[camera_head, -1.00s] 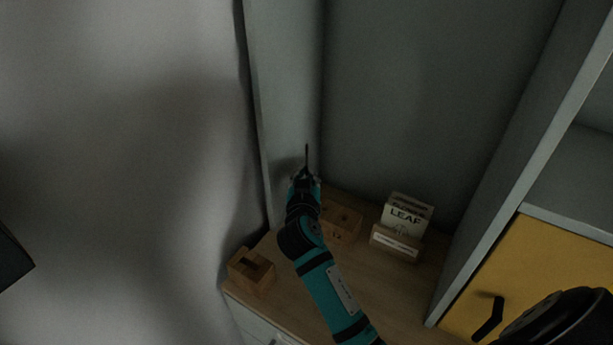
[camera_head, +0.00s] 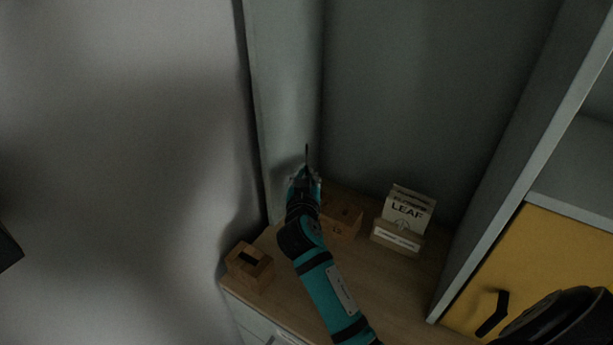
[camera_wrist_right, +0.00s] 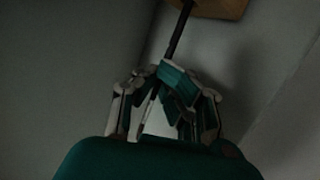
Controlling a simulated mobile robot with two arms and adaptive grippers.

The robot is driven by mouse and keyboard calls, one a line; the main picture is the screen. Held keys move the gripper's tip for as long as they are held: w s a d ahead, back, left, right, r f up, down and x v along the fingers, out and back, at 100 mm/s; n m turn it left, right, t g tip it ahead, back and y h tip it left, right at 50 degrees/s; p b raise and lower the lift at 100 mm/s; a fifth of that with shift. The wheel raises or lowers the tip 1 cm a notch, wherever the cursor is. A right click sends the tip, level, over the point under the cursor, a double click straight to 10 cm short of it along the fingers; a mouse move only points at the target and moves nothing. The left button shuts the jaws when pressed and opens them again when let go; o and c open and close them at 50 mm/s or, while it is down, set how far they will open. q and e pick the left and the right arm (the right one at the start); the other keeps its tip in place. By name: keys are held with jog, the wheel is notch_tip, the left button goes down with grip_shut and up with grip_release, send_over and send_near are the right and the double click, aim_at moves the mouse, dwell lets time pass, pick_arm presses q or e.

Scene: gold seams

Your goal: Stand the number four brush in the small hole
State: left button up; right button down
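My right gripper (camera_head: 305,174) is above the back left corner of the wooden top, near the side wall. It is shut on a thin dark brush (camera_head: 307,153), whose slim end sticks up past the fingers. The brush also shows between the fingers in the right wrist view (camera_wrist_right: 178,32). A number on it is too small to read. A wooden block with holes (camera_head: 343,219) stands beside my right arm, which partly hides it. Which hole is the small one cannot be told. My left gripper is not in view.
A wooden box (camera_head: 248,270) with a dark opening stands at the front left edge. A LEAF card (camera_head: 407,210) stands in a wooden holder (camera_head: 397,240) right of the block. Side walls and a yellow door (camera_head: 525,270) bound the space. The wooden top's front middle is clear.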

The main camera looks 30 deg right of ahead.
jog(key=shift+f, duration=0.15)
jog(key=c, duration=1.3)
grip_release()
notch_tip(320, 180, up, 10)
